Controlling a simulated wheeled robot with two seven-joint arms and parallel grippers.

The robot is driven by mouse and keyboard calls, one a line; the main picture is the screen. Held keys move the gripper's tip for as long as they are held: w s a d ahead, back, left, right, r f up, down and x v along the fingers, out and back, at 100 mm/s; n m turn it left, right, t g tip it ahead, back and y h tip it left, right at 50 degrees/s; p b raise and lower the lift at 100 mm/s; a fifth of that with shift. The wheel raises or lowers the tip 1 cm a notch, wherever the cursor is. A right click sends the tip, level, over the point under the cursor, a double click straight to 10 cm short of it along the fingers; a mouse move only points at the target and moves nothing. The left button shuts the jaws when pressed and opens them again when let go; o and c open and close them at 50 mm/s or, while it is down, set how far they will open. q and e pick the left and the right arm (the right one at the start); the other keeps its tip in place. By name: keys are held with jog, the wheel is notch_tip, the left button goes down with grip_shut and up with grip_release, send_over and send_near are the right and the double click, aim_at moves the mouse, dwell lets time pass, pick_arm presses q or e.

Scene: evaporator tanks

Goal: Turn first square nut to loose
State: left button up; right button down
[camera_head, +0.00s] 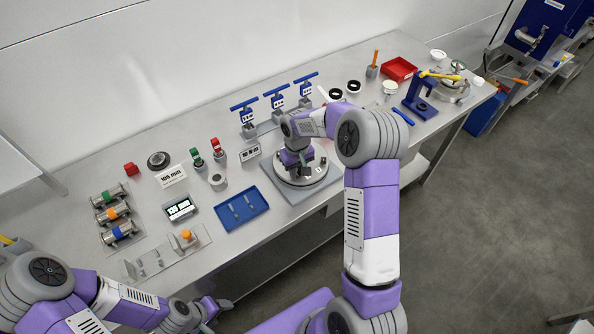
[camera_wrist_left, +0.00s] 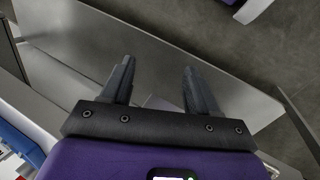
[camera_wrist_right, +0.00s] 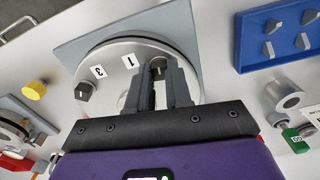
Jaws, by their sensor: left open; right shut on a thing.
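The round metal flange (camera_head: 318,181) lies on a grey square plate (camera_head: 297,201) near the table's front. In the right wrist view, labels "1" (camera_wrist_right: 130,61) and "3" (camera_wrist_right: 99,71) are on its face. A dark square nut (camera_wrist_right: 84,91) sits by label 3. My right gripper (camera_wrist_right: 158,70) points down over the flange and is shut on the first square nut (camera_wrist_right: 158,63) beside label 1; the fingers hide most of it. My left gripper (camera_head: 216,306) is open and empty, low in front of the table; its spread fingers also show in the left wrist view (camera_wrist_left: 158,72).
A blue tray (camera_head: 258,222) with small metal parts lies left of the flange. Several blue-handled valves (camera_head: 277,103) stand behind it. A blue press (camera_head: 420,103) and a red bin (camera_head: 400,69) are to the right. A display (camera_head: 180,208) and banded cylinders (camera_head: 113,212) are on the left.

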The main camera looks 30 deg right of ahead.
jog(key=shift+n, duration=0.3)
jog(key=c, duration=1)
grip_release()
jog(key=shift+c, duration=0.2)
jog(key=shift+r, duration=0.1)
notch_tip(320, 180, up, 8)
jog(key=shift+f, duration=0.25)
